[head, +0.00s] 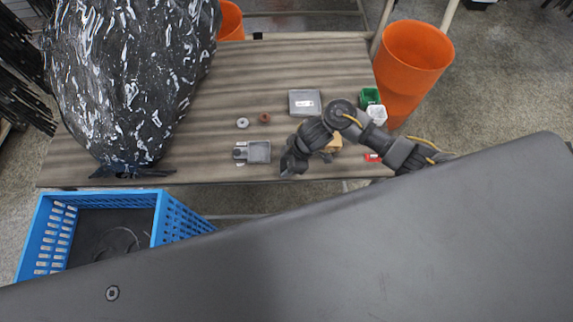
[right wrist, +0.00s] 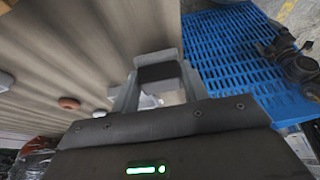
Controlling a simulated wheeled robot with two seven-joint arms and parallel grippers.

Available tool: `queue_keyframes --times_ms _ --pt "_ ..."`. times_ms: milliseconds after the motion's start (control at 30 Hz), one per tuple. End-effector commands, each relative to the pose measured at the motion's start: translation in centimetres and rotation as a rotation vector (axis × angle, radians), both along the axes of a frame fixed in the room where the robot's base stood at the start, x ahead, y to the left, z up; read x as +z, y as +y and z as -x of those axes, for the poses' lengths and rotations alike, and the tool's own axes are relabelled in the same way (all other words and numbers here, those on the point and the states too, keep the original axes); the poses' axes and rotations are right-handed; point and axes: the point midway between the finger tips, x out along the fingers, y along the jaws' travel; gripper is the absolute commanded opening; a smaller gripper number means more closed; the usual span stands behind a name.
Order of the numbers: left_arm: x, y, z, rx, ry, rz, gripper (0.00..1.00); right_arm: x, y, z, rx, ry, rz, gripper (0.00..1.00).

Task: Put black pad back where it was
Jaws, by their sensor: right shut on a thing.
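My right gripper (head: 288,166) hangs over the front part of the wooden table, just right of a grey device (head: 258,152). In the right wrist view the gripper (right wrist: 155,72) is shut, with a small black pad (right wrist: 157,73) between its pale fingers. The pad is too small to make out in the head view. Part of the grey device shows below the pad in the wrist view, partly hidden by the fingers; I cannot tell whether the pad touches it. My left gripper is not identifiable in these views.
The wooden table (head: 225,90) also holds a brown ring (head: 265,118), a white ring (head: 243,123), a flat grey box (head: 305,102) and a green container (head: 370,97). A large black-and-white wrapped bundle (head: 125,75) fills the left. A blue crate (head: 187,218) stands before the table.

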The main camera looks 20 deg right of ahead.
Motion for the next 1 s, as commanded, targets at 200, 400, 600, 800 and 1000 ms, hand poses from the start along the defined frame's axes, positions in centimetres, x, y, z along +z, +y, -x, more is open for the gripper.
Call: queue_keyframes --times_ms 200,400,600,800,1000 --pt "-0.13 -0.01 0.0 0.0 0.0 0.0 1.0 -1.16 0.0 -0.12 -0.001 -0.002 -0.001 0.23" --pt "-0.19 -0.02 0.01 0.0 0.0 0.0 1.0 -1.22 -0.01 -0.09 -0.001 -0.002 -0.001 0.23" --pt "-0.29 -0.01 0.02 0.0 0.0 0.0 1.0 -1.47 -0.03 -0.08 -0.001 -0.002 -0.001 0.56" --pt "-0.29 -0.02 0.03 0.0 0.0 0.0 1.0 -1.45 -0.02 -0.08 -0.001 -0.002 -0.001 0.66" --pt "-0.07 -0.02 0.05 0.0 0.0 0.0 1.0 -1.1 -0.01 -0.1 -0.001 -0.003 0.0 0.66"
